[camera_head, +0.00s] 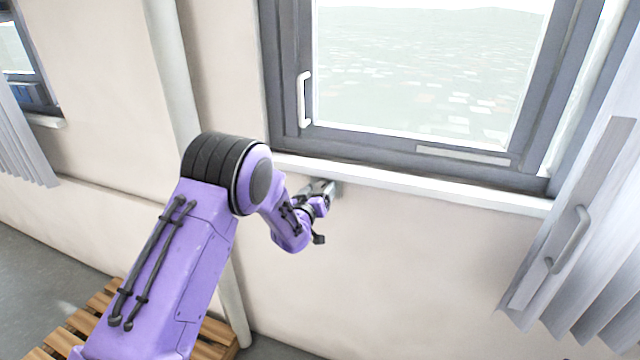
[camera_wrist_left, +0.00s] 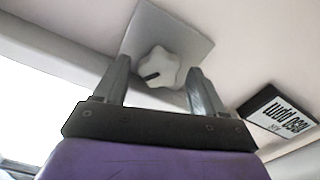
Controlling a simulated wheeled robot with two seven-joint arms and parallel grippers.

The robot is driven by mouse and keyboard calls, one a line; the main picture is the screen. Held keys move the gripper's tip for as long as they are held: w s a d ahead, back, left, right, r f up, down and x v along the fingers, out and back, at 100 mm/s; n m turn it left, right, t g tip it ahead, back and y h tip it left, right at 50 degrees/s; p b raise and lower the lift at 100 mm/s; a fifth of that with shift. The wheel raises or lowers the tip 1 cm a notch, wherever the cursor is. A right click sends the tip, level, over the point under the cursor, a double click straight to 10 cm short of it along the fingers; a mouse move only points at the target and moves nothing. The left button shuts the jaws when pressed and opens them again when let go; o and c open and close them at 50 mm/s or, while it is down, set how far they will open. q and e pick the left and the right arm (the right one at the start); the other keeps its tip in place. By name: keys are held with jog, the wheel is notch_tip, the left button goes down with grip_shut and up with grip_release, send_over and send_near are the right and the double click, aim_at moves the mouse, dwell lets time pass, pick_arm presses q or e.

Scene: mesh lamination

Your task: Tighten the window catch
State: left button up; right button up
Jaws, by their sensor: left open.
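The catch appears as a white lobed knob (camera_wrist_left: 160,68) with a dark slot-like mark, on a square grey plate (camera_wrist_left: 190,36) in the left wrist view. My left gripper (camera_head: 325,187) is open just below the window sill in the head view. In the left wrist view its two fingers stand on either side of the knob, apart from it as far as I can tell. In the head view the plate (camera_head: 338,188) shows only as a small grey edge, and the gripper hides the knob. My right gripper is in neither view.
The dark-framed window (camera_head: 400,152) has a white handle (camera_head: 304,99) and a pale sill (camera_head: 420,185) above the gripper. A grey slatted panel (camera_head: 590,230) is at right, a wooden pallet (camera_head: 60,340) at lower left.

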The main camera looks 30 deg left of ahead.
pick_arm(q)
jog(key=shift+w+a, duration=0.1)
jog(key=shift+w, duration=0.3)
jog(key=c, duration=1.1)
jog(key=shift+o, duration=0.2)
